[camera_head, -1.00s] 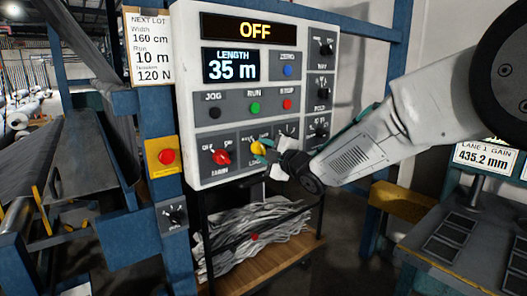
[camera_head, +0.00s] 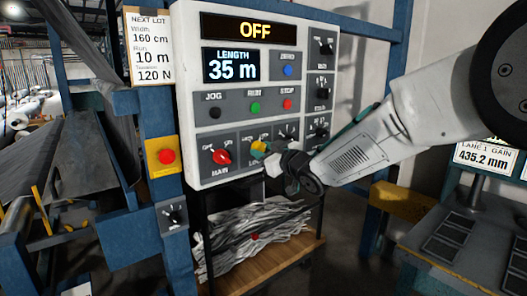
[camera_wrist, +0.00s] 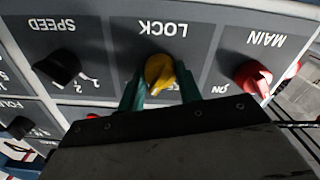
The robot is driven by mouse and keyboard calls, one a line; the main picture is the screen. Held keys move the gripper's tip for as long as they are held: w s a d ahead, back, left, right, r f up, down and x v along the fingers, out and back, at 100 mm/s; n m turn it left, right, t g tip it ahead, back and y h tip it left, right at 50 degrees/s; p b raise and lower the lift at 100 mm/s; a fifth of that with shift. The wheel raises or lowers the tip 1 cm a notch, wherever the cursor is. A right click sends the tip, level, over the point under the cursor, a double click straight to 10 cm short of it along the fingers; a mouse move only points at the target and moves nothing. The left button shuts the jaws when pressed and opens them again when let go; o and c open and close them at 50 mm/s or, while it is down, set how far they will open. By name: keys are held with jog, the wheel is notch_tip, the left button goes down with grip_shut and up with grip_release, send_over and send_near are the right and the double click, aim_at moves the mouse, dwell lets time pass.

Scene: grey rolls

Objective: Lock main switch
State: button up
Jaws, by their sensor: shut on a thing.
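The grey control panel (camera_head: 250,105) faces me, and its top display reads OFF. The red MAIN switch (camera_head: 221,157) is at its lower left; the wrist view shows it upside down on the right (camera_wrist: 254,78). Beside it is the yellow LOCK knob (camera_head: 258,148), seen clearly in the wrist view (camera_wrist: 160,72). My gripper (camera_wrist: 160,92) is at the LOCK knob, its green fingers on either side and shut on it. In the head view my gripper (camera_head: 265,152) partly covers the knob and its label. The knob's exact setting is hard to read.
A black SPEED knob (camera_wrist: 62,67) sits beside LOCK in the wrist view. JOG, RUN and STOP buttons (camera_head: 255,107) are above. A yellow box with a red button (camera_head: 166,157) is on the blue post at left. A cart with scrap strips (camera_head: 255,235) stands below.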

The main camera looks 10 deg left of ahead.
jog(key=shift+m, duration=1.6)
jog(key=o, duration=1)
jog(key=v, duration=0.7)
jog(key=shift+s+d, duration=0.15)
jog(key=shift+d, duration=0.2)
